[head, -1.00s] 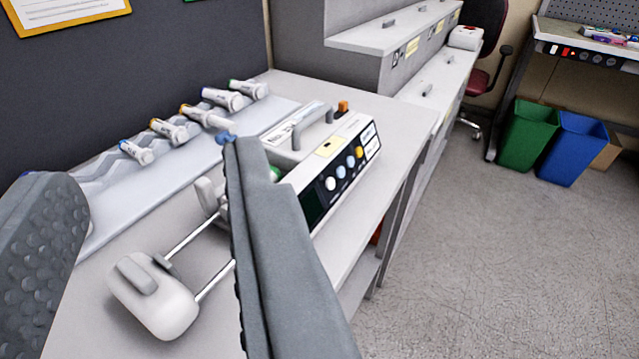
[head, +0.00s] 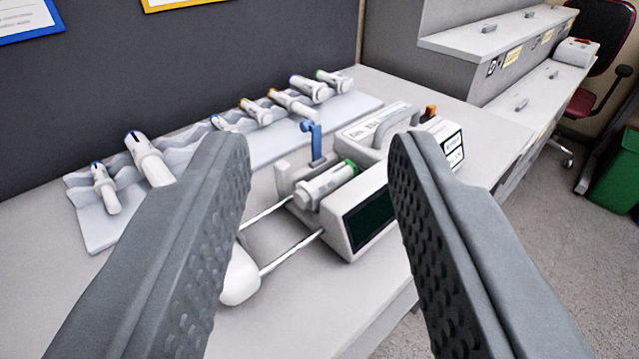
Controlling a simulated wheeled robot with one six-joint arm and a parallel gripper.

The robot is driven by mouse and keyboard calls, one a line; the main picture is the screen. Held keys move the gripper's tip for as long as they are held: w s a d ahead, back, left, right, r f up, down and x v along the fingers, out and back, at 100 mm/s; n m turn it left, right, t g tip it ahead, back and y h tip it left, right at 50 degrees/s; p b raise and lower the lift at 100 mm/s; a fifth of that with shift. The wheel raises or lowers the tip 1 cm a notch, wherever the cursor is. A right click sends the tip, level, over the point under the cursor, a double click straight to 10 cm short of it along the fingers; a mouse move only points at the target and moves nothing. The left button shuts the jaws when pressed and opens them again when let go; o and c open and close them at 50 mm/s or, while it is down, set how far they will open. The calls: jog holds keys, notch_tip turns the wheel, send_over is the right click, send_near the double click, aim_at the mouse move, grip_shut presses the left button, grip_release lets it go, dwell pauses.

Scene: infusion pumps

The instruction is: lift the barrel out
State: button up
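The barrel (head: 326,186) is a white syringe barrel with a green end. It lies in the cradle of the infusion pump (head: 376,207), beside the pump's dark screen. A blue clamp lever (head: 314,143) stands upright just behind the barrel. Two metal rods run from the pump to a white pusher block (head: 241,276), partly hidden by my left finger. My gripper (head: 322,165) is open and empty. Its two grey studded fingers frame the pump and barrel from the near side, and neither appears to touch the barrel.
A wavy pale rack (head: 97,228) behind the pump holds several other barrels with blue, orange and green ends. Bare worktop (head: 40,270) lies at the left. A green bin (head: 618,172) stands on the floor at right.

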jog(key=n+g+h, duration=0.1)
jog(key=n+g, duration=1.7)
jog(key=n, duration=0.8)
send_over(326, 175)
jog(key=f, duration=1.2)
jog(key=shift+w+f, duration=0.2)
jog(key=shift+f, duration=0.15)
jog(key=shift+s+f, duration=0.15)
jog(key=shift+f, duration=2.55)
jog(key=c, duration=0.6)
